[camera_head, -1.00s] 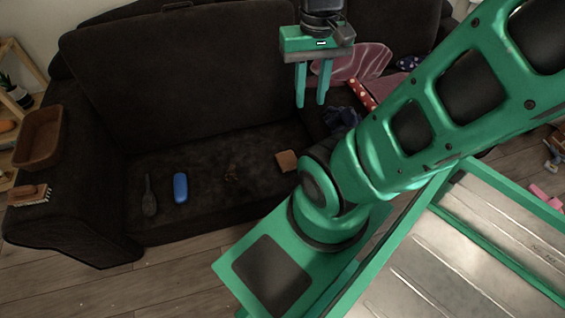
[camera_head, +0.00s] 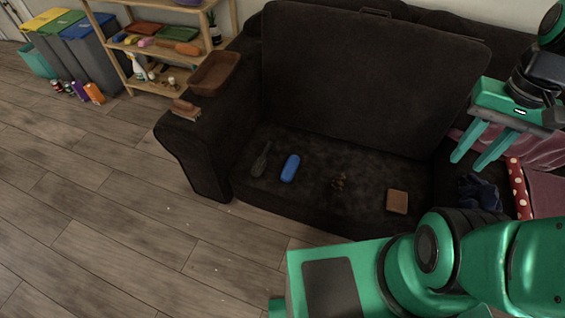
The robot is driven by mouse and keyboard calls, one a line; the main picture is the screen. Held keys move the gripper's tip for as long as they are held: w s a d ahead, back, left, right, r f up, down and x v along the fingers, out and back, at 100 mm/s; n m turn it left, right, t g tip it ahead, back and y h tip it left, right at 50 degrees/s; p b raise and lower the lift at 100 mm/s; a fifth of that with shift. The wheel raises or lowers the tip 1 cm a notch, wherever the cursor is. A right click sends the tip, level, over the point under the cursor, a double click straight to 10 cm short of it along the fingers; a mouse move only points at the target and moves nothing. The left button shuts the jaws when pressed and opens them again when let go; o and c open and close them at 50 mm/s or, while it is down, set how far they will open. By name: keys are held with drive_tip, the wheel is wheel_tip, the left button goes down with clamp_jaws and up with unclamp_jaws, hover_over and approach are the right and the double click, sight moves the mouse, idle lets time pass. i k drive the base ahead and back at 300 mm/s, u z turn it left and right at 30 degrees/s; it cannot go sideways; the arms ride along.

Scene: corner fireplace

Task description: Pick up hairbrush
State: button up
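A dark, long-handled brush (camera_head: 261,160), which looks like the hairbrush, lies on the left part of the dark sofa's seat (camera_head: 310,205). It is dark on dark, so its bristles are hard to make out. A brown block brush with pale bristles (camera_head: 186,110) sits on the front of the left armrest. My gripper (camera_head: 468,162) hangs at the right side of the view, fingers apart and empty, well to the right of the dark brush. Nothing covers the dark brush.
A blue oblong case (camera_head: 290,168), small brown bits (camera_head: 339,182) and a brown square item (camera_head: 397,201) lie on the seat. A brown basket (camera_head: 214,73) rests on the armrest. Shelves (camera_head: 165,84) and bins (camera_head: 90,50) stand at left. Wooden floor (camera_head: 110,210) before the sofa is clear.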

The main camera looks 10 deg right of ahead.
sight(259, 167)
drive_tip(key=u, duration=1.6)
drive_tip(key=k, duration=0.65)
drive_tip(key=z, duration=0.65)
drive_tip(key=i, duration=1)
drive_tip(key=u, duration=0.05)
